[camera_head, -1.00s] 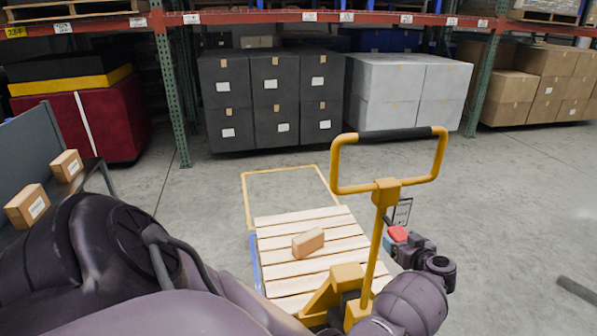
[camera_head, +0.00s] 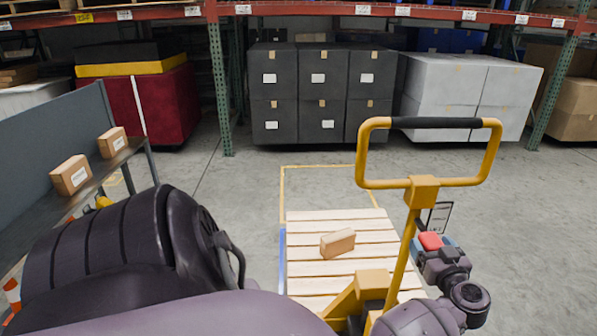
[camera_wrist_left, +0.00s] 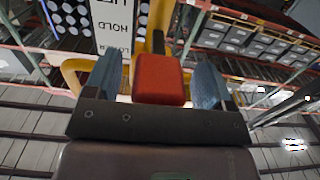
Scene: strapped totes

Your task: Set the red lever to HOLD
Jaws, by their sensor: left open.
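The red lever (camera_head: 430,241) shows as a small red block beside the post of the yellow pallet jack (camera_head: 424,192). In the left wrist view the red lever end (camera_wrist_left: 160,78) sits between the two blue fingers of my left gripper (camera_head: 433,250). The gripper is open, with a finger on each side of the red end; I cannot tell whether either touches it. In the head view the sign plate (camera_head: 439,216) is too small to read. My right gripper is out of view.
A wooden pallet (camera_head: 310,232) carrying one small carton (camera_head: 338,243) lies left of the jack's post. A side table (camera_head: 82,192) with two cartons stands at left. Black totes (camera_head: 320,92) and grey totes (camera_head: 465,90) stand under the rack behind. The floor at right is clear.

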